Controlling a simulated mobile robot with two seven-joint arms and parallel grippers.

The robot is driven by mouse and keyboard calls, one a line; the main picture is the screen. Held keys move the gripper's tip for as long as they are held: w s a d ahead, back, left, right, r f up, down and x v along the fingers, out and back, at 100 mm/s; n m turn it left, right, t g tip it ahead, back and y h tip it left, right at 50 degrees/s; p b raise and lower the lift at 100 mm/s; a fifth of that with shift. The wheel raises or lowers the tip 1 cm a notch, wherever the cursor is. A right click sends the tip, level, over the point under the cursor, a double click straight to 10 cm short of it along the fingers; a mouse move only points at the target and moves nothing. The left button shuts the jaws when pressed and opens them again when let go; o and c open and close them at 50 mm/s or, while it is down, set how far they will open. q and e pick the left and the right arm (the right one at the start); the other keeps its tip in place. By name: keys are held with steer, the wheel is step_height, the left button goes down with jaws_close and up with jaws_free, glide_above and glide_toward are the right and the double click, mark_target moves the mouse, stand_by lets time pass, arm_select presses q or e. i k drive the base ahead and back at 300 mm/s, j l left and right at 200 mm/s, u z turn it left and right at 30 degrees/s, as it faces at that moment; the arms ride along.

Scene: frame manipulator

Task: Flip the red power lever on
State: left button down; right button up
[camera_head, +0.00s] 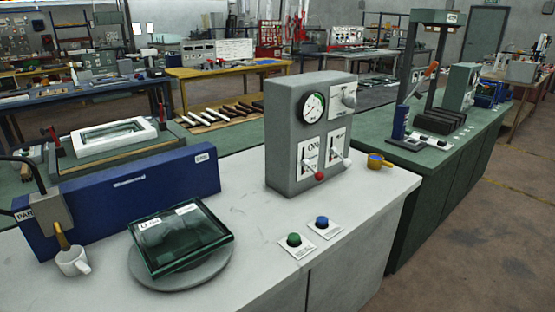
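A grey control box (287,133) stands on the pale worktop. A red-knobbed lever (319,176) is on its front, lower left, over a white plate marked "ON" (309,150). The red knob hangs low, near the bottom of the plate. A second lever with a pale handle (345,160) is to its right. An orange-red lever handle (431,69) also shows on the green bench at the back right. Neither of my grippers is in view.
Green (294,240) and blue (322,222) buttons sit in front of the box. A glass-topped block (180,240) on a round plate, a blue panel (135,195) and a white mug (73,262) are left.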

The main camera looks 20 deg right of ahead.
mark_target(319, 176)
steer(key=z, duration=0.75)
